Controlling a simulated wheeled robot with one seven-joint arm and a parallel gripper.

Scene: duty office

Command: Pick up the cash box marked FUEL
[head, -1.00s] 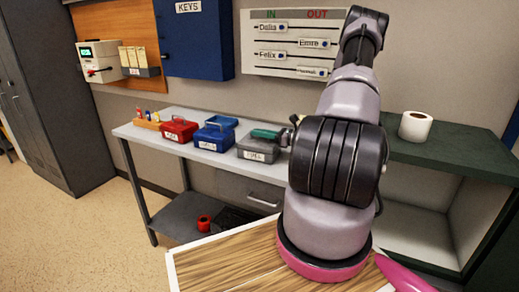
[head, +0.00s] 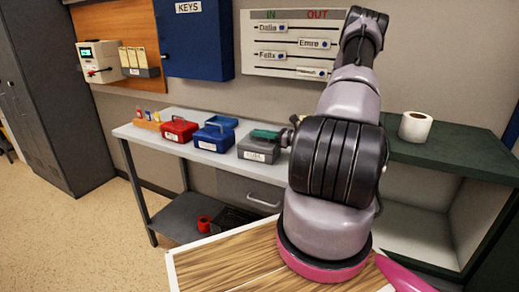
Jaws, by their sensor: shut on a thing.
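The cash box marked FUEL (head: 258,152) is grey with a white label on its front. It stands on the light table at the right end of a row of boxes, and I cannot tell whether it is lifted at all. The fingertips and most of the handle are hidden or too small to make out.
A red cash box (head: 179,130) is further left. A white roll (head: 415,126) stands on the green shelf (head: 446,145) at right.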

